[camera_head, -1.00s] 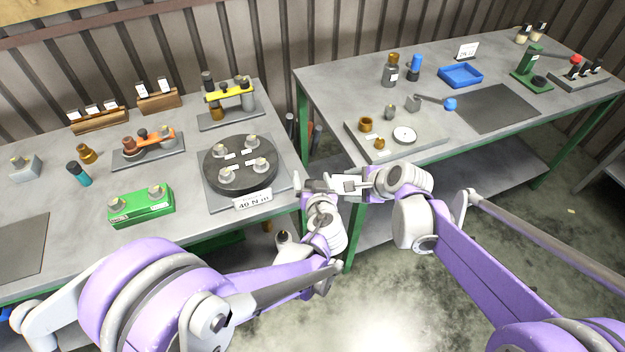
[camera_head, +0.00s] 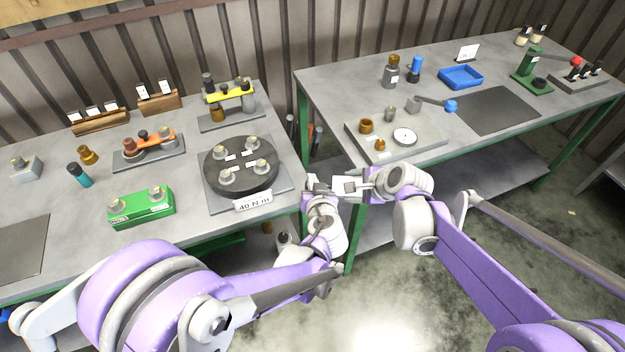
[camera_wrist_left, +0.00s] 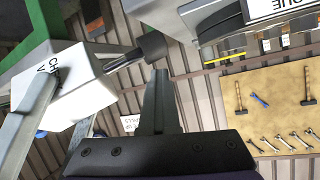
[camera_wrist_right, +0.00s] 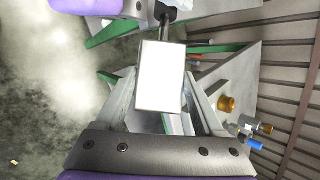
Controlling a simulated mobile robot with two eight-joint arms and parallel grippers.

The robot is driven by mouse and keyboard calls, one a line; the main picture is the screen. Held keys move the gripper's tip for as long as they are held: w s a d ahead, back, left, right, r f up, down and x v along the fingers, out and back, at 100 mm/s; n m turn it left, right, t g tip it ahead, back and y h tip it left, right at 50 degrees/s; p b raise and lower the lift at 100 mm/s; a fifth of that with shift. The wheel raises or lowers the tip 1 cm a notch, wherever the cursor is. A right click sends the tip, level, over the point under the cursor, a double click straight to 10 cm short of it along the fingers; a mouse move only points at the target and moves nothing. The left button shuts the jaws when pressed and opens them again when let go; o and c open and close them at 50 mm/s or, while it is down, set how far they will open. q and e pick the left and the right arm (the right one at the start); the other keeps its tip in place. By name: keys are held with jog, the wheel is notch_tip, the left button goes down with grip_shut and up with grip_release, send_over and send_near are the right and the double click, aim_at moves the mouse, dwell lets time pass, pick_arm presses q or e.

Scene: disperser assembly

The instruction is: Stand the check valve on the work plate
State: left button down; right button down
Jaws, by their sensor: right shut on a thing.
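The check valve (camera_head: 349,186) is a pale block with a dark stub on one side; its lettering shows partly in the left wrist view (camera_wrist_left: 62,88). My right gripper (camera_wrist_right: 162,105) is shut on the block, one finger along each side, and holds it in the air in front of the gap between the tables. My left gripper (camera_head: 314,184) faces the stub from the left. A dark flat plate (camera_head: 490,110) lies bare on the right table.
A grey fixture plate (camera_head: 432,146) with brass parts and a dial is at the right table's near edge. A blue tray (camera_head: 460,76) and a green press (camera_head: 530,75) stand behind. The left table has a round black fixture (camera_head: 240,165) and a green block (camera_head: 141,207).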

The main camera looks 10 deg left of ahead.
dwell(0.7)
pick_arm(q)
jog(key=shift+c, duration=0.4)
grip_release()
